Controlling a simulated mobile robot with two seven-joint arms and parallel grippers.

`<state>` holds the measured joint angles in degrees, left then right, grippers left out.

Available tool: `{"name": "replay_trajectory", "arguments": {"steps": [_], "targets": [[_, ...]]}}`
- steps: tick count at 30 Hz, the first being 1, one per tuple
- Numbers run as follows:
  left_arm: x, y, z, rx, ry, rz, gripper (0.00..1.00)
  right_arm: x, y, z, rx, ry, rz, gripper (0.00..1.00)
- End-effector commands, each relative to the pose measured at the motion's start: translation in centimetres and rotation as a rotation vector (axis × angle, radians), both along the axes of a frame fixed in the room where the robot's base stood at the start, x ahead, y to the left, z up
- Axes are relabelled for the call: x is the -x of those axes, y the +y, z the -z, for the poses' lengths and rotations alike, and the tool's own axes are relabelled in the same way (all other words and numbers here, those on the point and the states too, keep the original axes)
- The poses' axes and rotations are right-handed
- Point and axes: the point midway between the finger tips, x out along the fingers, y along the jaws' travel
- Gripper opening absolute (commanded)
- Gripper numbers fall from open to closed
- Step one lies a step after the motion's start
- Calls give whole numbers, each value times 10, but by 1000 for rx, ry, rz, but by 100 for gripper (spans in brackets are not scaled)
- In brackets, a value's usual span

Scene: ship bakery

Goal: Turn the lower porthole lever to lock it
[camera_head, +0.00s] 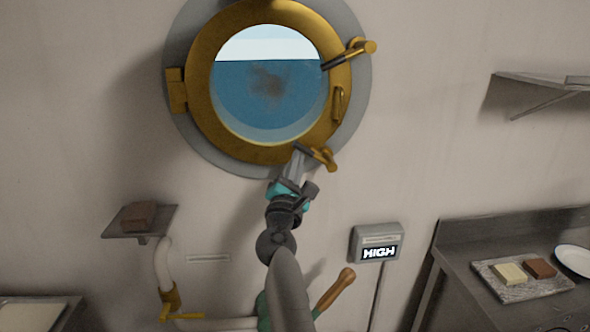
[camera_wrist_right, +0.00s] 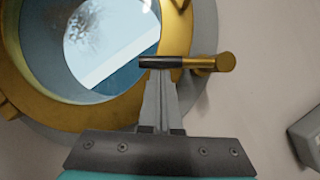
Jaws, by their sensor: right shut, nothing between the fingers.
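The round brass porthole (camera_head: 201,105) is on the wall, with its hinge on the left. The lower porthole lever (camera_head: 323,157) is at its lower right rim, a brass piece with a dark rod end. My right gripper (camera_head: 298,162) is at this lever. In the right wrist view the lever (camera_wrist_right: 197,63) lies across the picture, and the shut fingers (camera_wrist_right: 160,88) reach up to its dark part with nothing between them. Whether they touch it I cannot tell. The upper lever (camera_head: 362,50) is at the upper right rim. My left gripper is not in view.
A grey box reading HIGH (camera_head: 377,243) is on the wall below right. A small shelf (camera_head: 163,224) with a brown block is at left, above a white pipe (camera_head: 162,266). A metal counter (camera_head: 459,262) with a tray is at right.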

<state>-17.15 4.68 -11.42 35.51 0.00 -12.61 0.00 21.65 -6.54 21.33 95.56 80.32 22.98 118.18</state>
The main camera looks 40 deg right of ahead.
Motion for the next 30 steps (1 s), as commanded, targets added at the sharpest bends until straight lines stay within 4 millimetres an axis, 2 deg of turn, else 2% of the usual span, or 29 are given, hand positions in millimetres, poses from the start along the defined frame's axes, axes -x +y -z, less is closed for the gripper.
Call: {"name": "replay_trajectory", "arguments": {"steps": [3, 12, 30], "targets": [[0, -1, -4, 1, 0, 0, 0, 2, -3, -9, -5, -6, 3, 0], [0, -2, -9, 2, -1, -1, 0, 4, -7, -19, -3, -4, 1, 0], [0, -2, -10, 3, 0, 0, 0, 5, -8, -22, -2, -2, 1, 0]]}}
